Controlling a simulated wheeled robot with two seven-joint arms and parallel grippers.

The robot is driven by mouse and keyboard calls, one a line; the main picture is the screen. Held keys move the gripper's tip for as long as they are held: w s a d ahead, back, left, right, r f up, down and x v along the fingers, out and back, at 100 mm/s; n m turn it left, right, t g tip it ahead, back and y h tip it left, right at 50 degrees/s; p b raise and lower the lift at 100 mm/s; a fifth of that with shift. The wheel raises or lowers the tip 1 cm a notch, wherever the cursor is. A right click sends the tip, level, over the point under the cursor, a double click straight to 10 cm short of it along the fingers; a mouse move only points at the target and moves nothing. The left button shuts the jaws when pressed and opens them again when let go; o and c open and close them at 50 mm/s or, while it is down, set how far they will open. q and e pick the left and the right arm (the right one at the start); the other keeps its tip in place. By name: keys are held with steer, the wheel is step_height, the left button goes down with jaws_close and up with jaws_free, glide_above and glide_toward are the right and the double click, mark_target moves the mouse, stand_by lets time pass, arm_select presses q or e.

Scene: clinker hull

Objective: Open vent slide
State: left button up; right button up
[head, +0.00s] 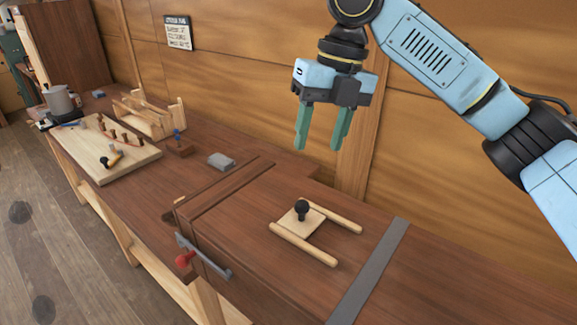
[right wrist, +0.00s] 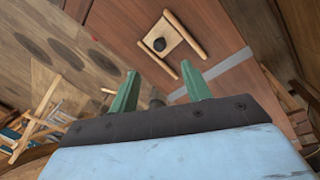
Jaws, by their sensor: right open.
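The vent slide is a small pale wooden plate (head: 303,226) with an upright black knob (head: 301,207), lying between two round-edged wooden rails (head: 304,244) on the brown bench top. The plate sits toward the left end of the rails. I cannot tell whether any vent opening is uncovered. The knob also shows in the right wrist view (right wrist: 160,44), beyond the fingertips. My right gripper (head: 321,146) has green fingers spread apart, pointing down, with nothing between them. It hangs well above the bench, clear of the knob. My left gripper is not in view.
A grey strip (head: 372,270) crosses the bench right of the rails. A grey block (head: 221,161), a pegged board (head: 118,160) and a wooden rack (head: 150,116) stand farther left. Plank wall behind.

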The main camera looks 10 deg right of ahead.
glide_above(304, 202)
steer(key=d, duration=0.1)
step_height(304, 202, down, 6)
steer(key=f, duration=0.5)
steer(key=shift+a+f, duration=0.25)
steer(key=shift+a, duration=0.1)
steer(key=shift+a+f, duration=0.15)
steer(key=shift+f, duration=0.55)
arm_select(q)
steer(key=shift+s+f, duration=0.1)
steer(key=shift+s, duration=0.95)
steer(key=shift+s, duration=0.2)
arm_select(e)
steer(key=shift+c, duration=0.5)
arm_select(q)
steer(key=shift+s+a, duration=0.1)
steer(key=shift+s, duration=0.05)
arm_select(e)
jaws_close()
